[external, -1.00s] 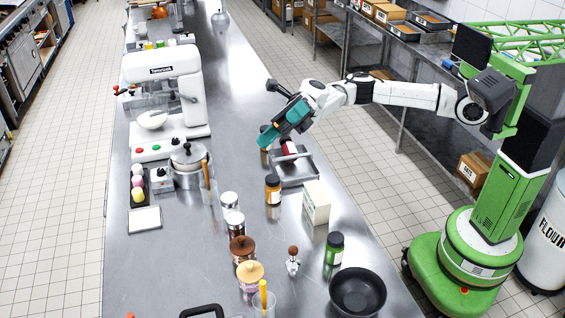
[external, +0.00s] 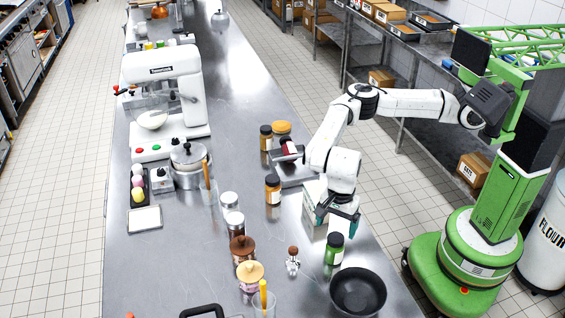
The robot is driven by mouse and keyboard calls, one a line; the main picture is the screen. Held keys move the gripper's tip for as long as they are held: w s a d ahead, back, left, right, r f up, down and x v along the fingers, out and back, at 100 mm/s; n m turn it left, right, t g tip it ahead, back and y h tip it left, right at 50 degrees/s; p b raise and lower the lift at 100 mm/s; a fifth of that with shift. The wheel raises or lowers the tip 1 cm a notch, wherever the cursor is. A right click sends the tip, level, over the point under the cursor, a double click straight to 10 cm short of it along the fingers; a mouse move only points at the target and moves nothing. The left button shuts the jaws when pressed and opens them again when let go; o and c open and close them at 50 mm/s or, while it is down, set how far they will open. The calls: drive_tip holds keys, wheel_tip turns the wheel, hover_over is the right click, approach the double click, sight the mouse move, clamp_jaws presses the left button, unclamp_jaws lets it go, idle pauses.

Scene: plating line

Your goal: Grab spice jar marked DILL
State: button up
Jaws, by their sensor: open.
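An amber jar (external: 272,190) with a dark lid stands to the left. Another dark-lidded jar (external: 265,138) stands farther back. Their labels are also unreadable.
A black pan (external: 358,293) lies right in front of the green jar. A pale box (external: 314,198) stands behind my gripper, partly hidden.

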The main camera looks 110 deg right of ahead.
sight(335, 246)
drive_tip(key=f, duration=0.3)
drive_tip(key=f+p, duration=0.1)
drive_tip(key=f, duration=0.6)
drive_tip(key=shift+s+f, duration=0.1)
drive_tip(key=shift+s, duration=0.15)
drive_tip(key=c, duration=1.3)
